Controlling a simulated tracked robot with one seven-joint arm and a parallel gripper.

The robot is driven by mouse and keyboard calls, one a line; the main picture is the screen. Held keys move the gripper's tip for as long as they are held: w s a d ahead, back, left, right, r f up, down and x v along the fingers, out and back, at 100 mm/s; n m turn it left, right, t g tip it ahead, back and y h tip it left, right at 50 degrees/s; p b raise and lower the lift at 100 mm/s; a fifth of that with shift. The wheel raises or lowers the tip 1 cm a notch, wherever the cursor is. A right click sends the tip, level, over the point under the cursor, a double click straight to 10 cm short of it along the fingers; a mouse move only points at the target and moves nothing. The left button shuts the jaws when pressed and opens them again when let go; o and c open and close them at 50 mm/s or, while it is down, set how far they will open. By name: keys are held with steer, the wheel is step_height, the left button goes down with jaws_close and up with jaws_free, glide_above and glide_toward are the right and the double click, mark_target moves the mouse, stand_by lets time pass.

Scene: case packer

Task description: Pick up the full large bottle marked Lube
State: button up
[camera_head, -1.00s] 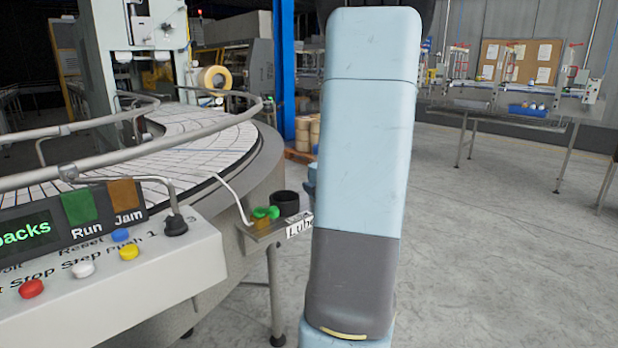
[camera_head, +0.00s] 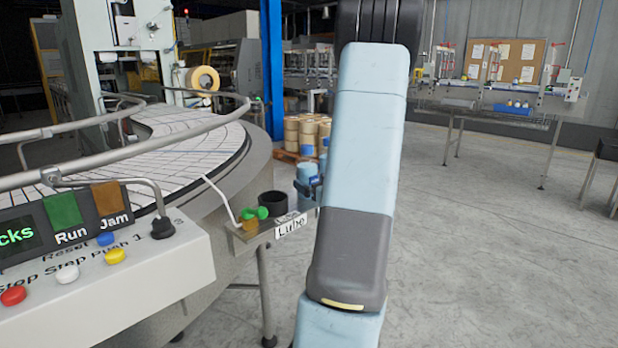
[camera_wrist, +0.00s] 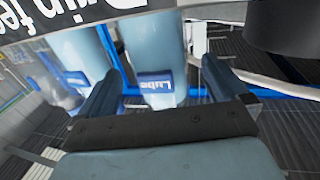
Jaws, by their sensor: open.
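In the wrist view a large light-blue bottle (camera_wrist: 152,42) with a blue label reading Lube shows beyond and between the fingers of my gripper (camera_wrist: 158,74). My gripper is open, and I see no contact with the bottle. A second light-blue bottle (camera_wrist: 85,45) with a blue label stands to its left, partly behind the left finger. How full either is, I cannot tell. In the head view my arm covers much of this area. Light-blue shapes (camera_head: 307,173) show at its left edge, too small to identify surely.
A small shelf with a Lube tag (camera_head: 290,225) sticks out from the conveyor (camera_head: 225,165). It carries a black cup (camera_head: 273,203) and a small green-topped container (camera_head: 250,220). A control panel (camera_head: 120,265) is at front left. Open floor (camera_head: 480,260) lies to the right.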

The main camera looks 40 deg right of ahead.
mark_target(304, 176)
steer(key=shift+w+d+f, duration=0.1)
steer(key=shift+w+d, duration=0.1)
steer(key=shift+w, duration=1.2)
steer(key=shift+w+d, duration=0.2)
steer(key=shift+w, duration=1.15)
steer(key=c, duration=1.4)
